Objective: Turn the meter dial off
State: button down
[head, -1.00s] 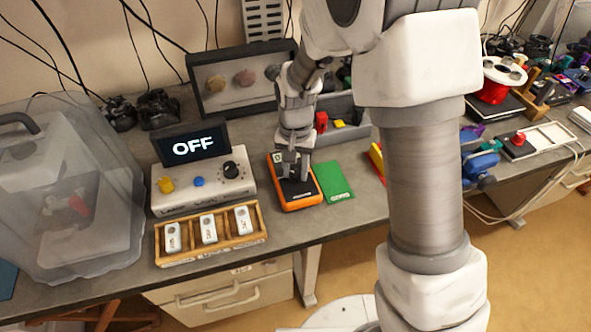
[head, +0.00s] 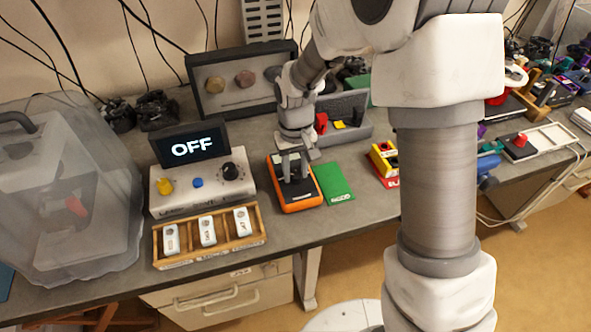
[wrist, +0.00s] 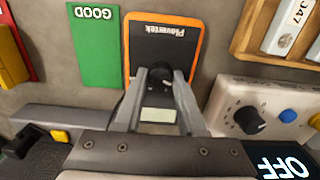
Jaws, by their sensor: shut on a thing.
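The orange and black meter (head: 302,204) lies on the bench, left of a green card (head: 333,184). It also shows in the wrist view (wrist: 143,50), with its name upside down and its small grey display near my gripper's base. Its black round dial (wrist: 161,76) sits between my fingertips. My gripper (head: 294,178) points down over the meter and is shut on the dial; it also shows in the wrist view (wrist: 160,78). The fingers hide the dial's sides and any markings beside it, so I cannot read its setting.
Left of the meter is a white control box (head: 215,190) with knobs and an "OFF" screen (head: 193,147). In front of it is a wooden tray (head: 188,244) of small white modules.

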aim_at(296, 175)
dwell(0.3)
jog(key=c, duration=0.5)
grip_release()
jog(key=shift+r, duration=0.1)
notch_tip(296, 175, up, 17)
jog(key=p, duration=0.1)
jog(key=shift+r, duration=0.15)
jog(key=s+d+r+m+t, duration=0.1)
jog(key=s+d+r+t, duration=0.1)
jog(key=s+d, duration=0.4)
jog(key=s+d+r+m+t, duration=0.2)
jog(key=s+d, duration=0.4)
jog(key=s, duration=0.7)
notch_tip(296, 175, up, 2)
jog(key=shift+d+t, duration=0.4)
jog(key=shift+t, duration=0.4)
